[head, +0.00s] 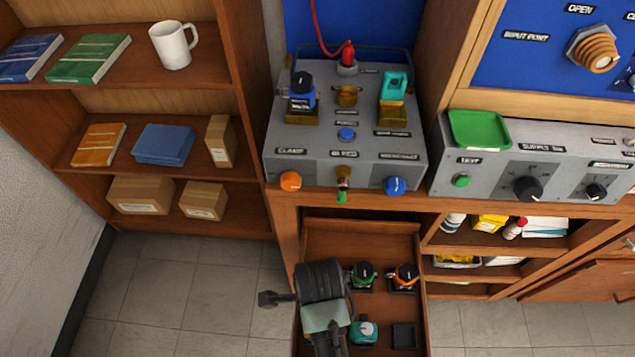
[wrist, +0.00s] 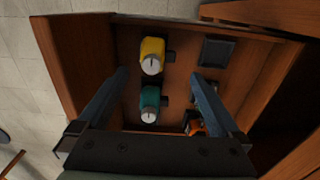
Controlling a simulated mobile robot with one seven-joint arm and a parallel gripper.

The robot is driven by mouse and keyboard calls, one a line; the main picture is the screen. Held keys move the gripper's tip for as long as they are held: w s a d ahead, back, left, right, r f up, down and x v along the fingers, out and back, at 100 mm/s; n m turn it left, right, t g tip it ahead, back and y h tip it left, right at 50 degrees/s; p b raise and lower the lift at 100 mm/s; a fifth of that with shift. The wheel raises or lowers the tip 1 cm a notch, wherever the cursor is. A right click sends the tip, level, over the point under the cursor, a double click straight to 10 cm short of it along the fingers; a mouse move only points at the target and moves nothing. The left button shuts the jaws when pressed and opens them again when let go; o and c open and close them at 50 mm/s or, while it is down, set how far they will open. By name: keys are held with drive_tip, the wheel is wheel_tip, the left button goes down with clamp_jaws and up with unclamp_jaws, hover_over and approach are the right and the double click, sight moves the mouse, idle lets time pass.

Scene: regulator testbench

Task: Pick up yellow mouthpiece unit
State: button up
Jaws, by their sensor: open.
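The yellow mouthpiece unit (wrist: 152,52) lies in the open drawer, with a pale round end facing the lower side of the wrist view. It is not visible in the head view. My gripper (wrist: 158,76) is open and empty above the drawer, its two fingers spread wide. In the wrist view the yellow unit appears between and just beyond the fingertips, apart from both. A teal unit (wrist: 150,102) appears between the fingers, nearer the palm. My gripper's fingertips cannot be made out in the head view.
The drawer (head: 335,240) also holds a green-and-black unit (head: 363,275), an orange-and-black unit (head: 404,277) and an empty dark holder (head: 404,336). Drawer walls stand close around. The grey test bench (head: 330,147) is above the drawer, and a bookshelf (head: 250,120) stands left.

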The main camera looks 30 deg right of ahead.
wheel_tip(320, 180, down, 8)
drive_tip(key=shift+s+a+r+b, duration=0.1)
drive_tip(key=shift+a+r+b, duration=0.05)
drive_tip(key=shift+r+b, duration=0.15)
drive_tip(key=shift+c, duration=0.3)
drive_tip(key=c, duration=1.5)
